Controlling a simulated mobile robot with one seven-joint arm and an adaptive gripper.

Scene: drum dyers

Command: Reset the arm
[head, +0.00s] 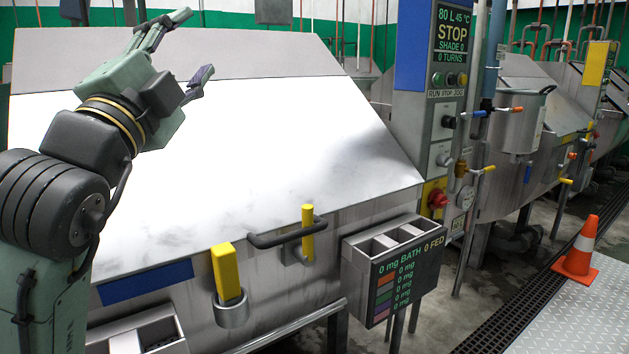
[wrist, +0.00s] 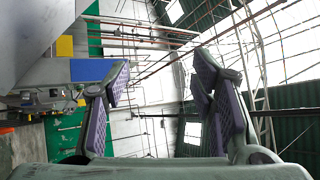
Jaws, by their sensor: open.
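My gripper (head: 181,57) is raised at the upper left in the head view, above the large white sloped lid of the drum machine (head: 230,150). Its fingers are apart and nothing is between them. In the wrist view my gripper (wrist: 165,105) shows two purple-padded fingers spread wide, with walls, pipes and roof beyond. My arm is bent and comes in from the left edge of the head view. The part of the lid behind the arm is hidden.
A control column (head: 440,80) reading STOP stands right of the lid. A black handle (head: 285,236), a yellow block (head: 226,272) and a bath display box (head: 395,265) are on the front. An orange cone (head: 578,247) stands at right by a floor grate. Pipes line the back wall.

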